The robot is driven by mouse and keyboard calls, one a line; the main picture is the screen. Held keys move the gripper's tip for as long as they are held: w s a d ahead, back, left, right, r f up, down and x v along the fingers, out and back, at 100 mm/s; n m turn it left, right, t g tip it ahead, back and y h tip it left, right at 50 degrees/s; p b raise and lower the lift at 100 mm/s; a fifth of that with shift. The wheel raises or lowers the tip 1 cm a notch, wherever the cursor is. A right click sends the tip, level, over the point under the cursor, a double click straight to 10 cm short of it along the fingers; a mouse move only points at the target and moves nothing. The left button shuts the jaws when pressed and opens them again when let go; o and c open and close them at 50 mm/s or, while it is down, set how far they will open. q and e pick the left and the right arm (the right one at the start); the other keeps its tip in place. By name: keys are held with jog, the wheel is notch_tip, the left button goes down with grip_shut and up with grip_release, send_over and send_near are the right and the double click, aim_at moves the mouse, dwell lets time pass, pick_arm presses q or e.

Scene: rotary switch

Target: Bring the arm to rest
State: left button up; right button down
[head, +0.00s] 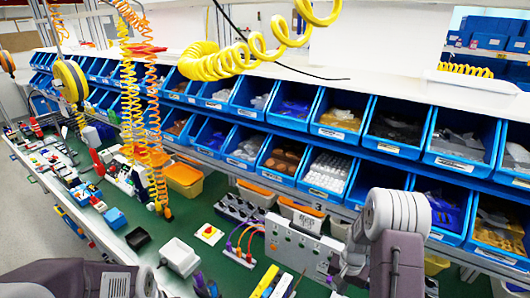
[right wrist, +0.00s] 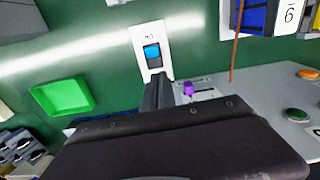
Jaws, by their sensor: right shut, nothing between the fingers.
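My right gripper (head: 343,272) hangs over the green bench at the lower right of the head view, beside a grey panel (head: 300,245). In the right wrist view its fingers (right wrist: 158,92) are together with nothing between them. Just beyond the fingertips is a white plate with a blue rocker switch (right wrist: 153,53). A purple knob (right wrist: 188,88) sits just right of the fingers, partly hidden. I cannot tell whether the fingertips touch anything. Part of my left arm (head: 60,278) shows at the bottom left of the head view; its gripper is not seen.
Blue bins (head: 340,115) stand in two rows behind the bench. Yellow coiled hoses (head: 225,60) hang above. The right wrist view shows a green tray (right wrist: 62,96) at left and a grey box with an orange button (right wrist: 307,74) and a green button (right wrist: 297,115) at right.

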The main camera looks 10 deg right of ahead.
jog(key=w+a+r+n+t, duration=0.1)
jog(key=a+r+n+t, duration=0.15)
jog(key=a+r, duration=0.8)
jog(key=s+a+r+n+g, duration=0.1)
jog(key=s+a+n, duration=0.2)
jog(key=s, duration=0.8)
jog(key=shift+s+r+n, duration=0.3)
jog(key=shift+r+n, duration=0.1)
jog(key=shift+n, duration=0.55)
jog(key=shift+w+g, duration=0.15)
jog(key=shift+g, duration=0.1)
jog(key=shift+a, duration=0.1)
